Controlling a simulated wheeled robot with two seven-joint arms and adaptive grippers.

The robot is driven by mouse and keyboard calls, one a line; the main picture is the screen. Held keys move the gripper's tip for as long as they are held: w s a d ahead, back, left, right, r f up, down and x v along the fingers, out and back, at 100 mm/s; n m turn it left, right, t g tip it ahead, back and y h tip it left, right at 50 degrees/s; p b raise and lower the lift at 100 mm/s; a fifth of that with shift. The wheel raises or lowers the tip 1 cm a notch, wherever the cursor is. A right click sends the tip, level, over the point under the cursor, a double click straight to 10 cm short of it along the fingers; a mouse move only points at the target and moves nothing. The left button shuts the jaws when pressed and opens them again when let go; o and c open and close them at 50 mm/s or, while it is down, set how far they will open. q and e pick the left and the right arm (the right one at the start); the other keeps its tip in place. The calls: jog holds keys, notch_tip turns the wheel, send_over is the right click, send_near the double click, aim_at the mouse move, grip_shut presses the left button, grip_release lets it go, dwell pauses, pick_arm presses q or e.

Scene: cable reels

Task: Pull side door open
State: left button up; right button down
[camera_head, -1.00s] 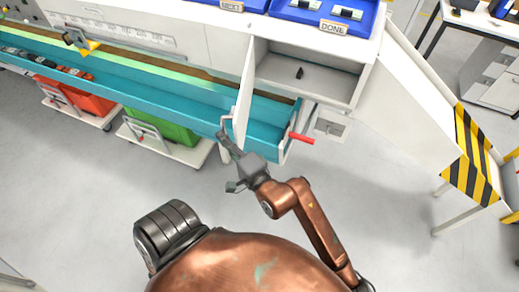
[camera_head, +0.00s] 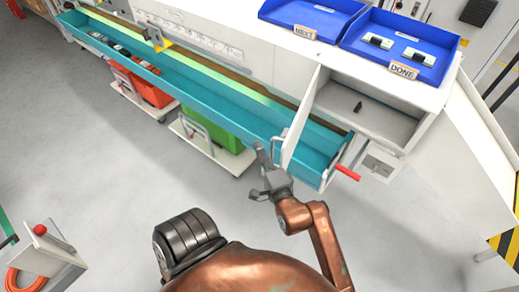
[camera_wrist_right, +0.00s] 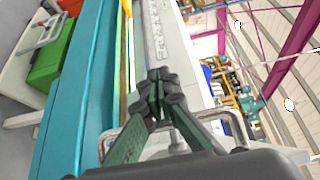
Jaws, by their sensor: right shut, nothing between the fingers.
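The side door (camera_head: 303,118) is a white panel. It stands swung out from the open compartment (camera_head: 370,112) at the right end of the workbench. Its grey loop handle (camera_head: 276,141) is on the door's left face. My right gripper (camera_head: 261,149) is shut and empty, just left of the handle in the head view. In the right wrist view, my right gripper's fingertips (camera_wrist_right: 158,80) are together, and parts of the grey handle (camera_wrist_right: 124,134) show on both sides of the fingers. I cannot tell whether they touch it. My left gripper is not in view.
A long teal trough (camera_head: 215,103) runs along the bench, with a red lever (camera_head: 347,173) at its right end. Blue trays (camera_head: 400,45) stand on top. A green crate (camera_head: 218,132) and a red crate (camera_head: 145,88) sit on trolleys below. The floor in front is clear.

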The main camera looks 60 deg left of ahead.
jog(key=v, duration=1.2)
jog(key=shift+f, duration=0.1)
